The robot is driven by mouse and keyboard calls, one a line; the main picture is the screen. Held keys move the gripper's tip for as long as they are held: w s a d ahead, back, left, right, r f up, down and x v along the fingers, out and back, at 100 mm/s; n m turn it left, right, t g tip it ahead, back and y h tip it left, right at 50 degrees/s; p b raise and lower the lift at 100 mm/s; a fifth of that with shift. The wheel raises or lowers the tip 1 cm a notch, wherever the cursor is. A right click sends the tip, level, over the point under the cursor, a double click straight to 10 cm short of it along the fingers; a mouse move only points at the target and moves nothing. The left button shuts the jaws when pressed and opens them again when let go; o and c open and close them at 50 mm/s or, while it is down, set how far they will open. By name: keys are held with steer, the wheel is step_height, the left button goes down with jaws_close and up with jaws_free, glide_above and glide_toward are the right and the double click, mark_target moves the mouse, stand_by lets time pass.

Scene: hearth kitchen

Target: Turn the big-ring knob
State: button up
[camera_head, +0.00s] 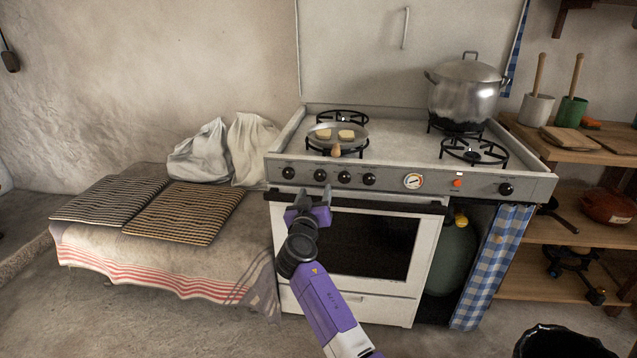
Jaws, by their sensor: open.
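The stove's front panel (390,181) carries a row of black knobs: a far-left knob (288,172), a second knob (320,174), a third knob (344,177) and a fourth knob (369,179). Another black knob (506,188) sits alone at the right end. I cannot tell from markings which one is the big-ring knob. My purple gripper (311,198) is open and empty, just below the left part of the panel, nearest the first two knobs. It appears apart from them; the exact gap is unclear.
A pan (350,142) with two pale pieces sits on the left burner, and a lidded pot (467,92) on the back right one. The oven door handle (400,205) runs below the panel. A cloth-covered bench (170,262) stands left, wooden shelves (570,233) right.

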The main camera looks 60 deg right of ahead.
mark_target(319, 178)
steer(key=x, duration=0.7)
steer(key=shift+w+d+b, duration=0.15)
steer(key=shift+d+b, duration=0.1)
steer(key=shift+b, duration=0.1)
jaws_close()
